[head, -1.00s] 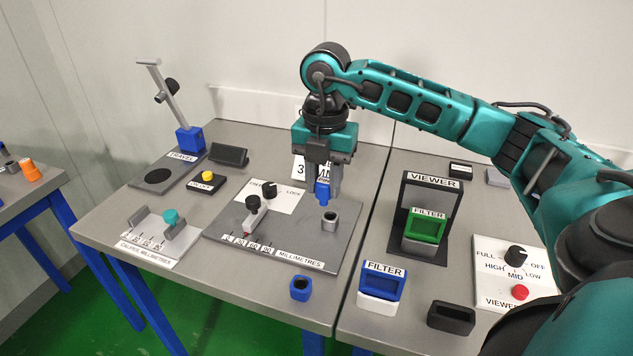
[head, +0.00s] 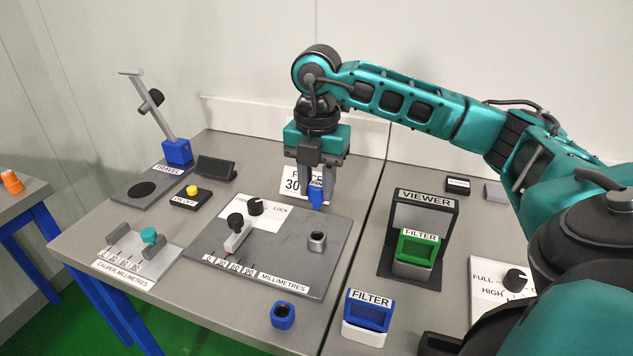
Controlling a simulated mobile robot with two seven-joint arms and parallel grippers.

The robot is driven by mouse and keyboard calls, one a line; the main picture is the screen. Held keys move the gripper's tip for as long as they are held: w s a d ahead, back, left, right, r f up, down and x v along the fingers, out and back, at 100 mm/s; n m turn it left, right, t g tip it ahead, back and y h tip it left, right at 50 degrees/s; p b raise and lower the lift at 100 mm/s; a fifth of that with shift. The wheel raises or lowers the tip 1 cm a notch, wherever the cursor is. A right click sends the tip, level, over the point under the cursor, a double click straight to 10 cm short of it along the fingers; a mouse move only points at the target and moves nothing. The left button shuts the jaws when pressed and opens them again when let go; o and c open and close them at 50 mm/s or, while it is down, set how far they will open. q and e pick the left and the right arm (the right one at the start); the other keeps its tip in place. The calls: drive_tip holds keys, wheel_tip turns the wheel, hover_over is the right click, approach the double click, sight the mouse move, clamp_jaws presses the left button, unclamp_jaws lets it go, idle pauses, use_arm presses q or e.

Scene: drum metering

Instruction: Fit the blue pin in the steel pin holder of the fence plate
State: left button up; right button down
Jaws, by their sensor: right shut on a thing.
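My right gripper (head: 317,190) is shut on the blue pin (head: 316,196), which hangs upright from its fingers with the lower end showing. The steel pin holder (head: 317,240) is a short grey cylinder with a dark opening, standing on the right part of the grey fence plate (head: 293,274). The pin is above and behind the holder, apart from it. The fence plate also bears black knobs, a white LOCK label and a MILLIMETRES scale. My left gripper does not show.
A blue square socket (head: 283,315) stands at the table's front. A caliper block (head: 125,258) is at left. The black VIEWER frame (head: 423,225) with a green filter and a blue filter (head: 369,311) stand to the right. A white card is behind the gripper.

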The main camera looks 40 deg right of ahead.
sight(317, 208)
drive_tip(key=shift+f+b, duration=1.95)
drive_tip(key=shift+f, duration=1)
drive_tip(key=shift+f+b, duration=0.95)
drive_tip(key=shift+f, duration=0.7)
drive_tip(key=c, duration=0.7)
unclamp_jaws()
